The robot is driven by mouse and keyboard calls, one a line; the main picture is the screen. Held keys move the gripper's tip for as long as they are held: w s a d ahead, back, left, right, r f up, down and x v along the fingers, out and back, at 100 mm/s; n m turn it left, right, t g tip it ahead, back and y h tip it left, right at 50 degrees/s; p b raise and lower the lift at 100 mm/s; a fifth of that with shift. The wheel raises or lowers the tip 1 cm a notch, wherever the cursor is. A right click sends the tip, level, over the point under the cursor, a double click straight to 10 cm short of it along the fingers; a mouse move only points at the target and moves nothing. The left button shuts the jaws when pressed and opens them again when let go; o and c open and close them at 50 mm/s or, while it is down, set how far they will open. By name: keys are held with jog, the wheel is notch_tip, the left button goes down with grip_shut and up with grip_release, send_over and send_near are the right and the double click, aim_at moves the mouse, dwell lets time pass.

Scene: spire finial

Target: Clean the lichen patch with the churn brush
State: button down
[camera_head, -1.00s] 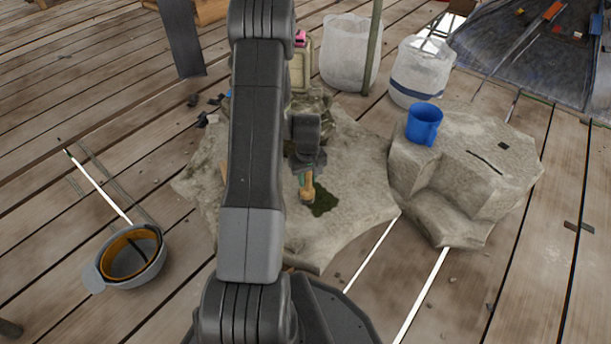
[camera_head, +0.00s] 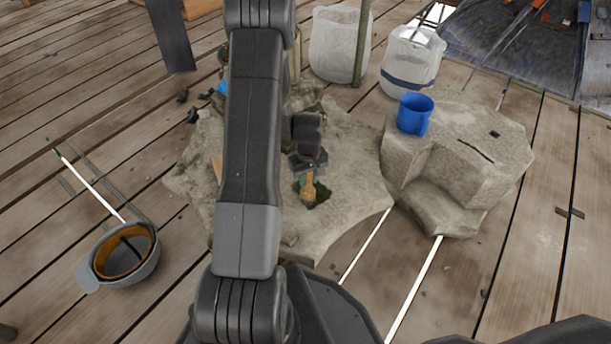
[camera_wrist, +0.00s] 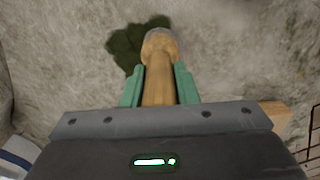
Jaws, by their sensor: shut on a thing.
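The lichen patch (camera_head: 321,197) is a dark green stain on the top of the pale rock slab. It also shows in the wrist view (camera_wrist: 124,45), left of and behind the brush head. The churn brush (camera_head: 308,189) has a wooden handle, and in the wrist view its handle (camera_wrist: 158,87) stands between green fingers. My gripper (camera_wrist: 160,72) is shut on that handle. In the head view the brush's lower end overlaps the middle of the patch. I cannot tell whether it touches the rock. The brush's underside is hidden.
A blue mug (camera_head: 415,114) stands on a stepped rock (camera_head: 475,165) at the right. Two whitish bins (camera_head: 340,45) stand behind. My arm hides part of the slab (camera_head: 345,225).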

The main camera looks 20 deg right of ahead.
jog(key=s, duration=0.2)
jog(key=s+d, duration=0.1)
jog(key=shift+s, duration=0.4)
dwell(0.4)
jog(key=shift+d, duration=0.15)
jog(key=shift+w+d+r, duration=0.1)
jog(key=shift+w+d, duration=0.15)
jog(key=shift+d, duration=0.6)
jog(key=shift+w, duration=0.1)
jog(key=shift+w+a, duration=0.25)
jog(key=shift+w, duration=0.7)
jog(key=shift+w+a, duration=0.3)
jog(key=shift+w, duration=0.65)
jog(key=shift+w+a, duration=0.25)
jog(key=shift+w, duration=0.7)
jog(key=shift+w, duration=0.1)
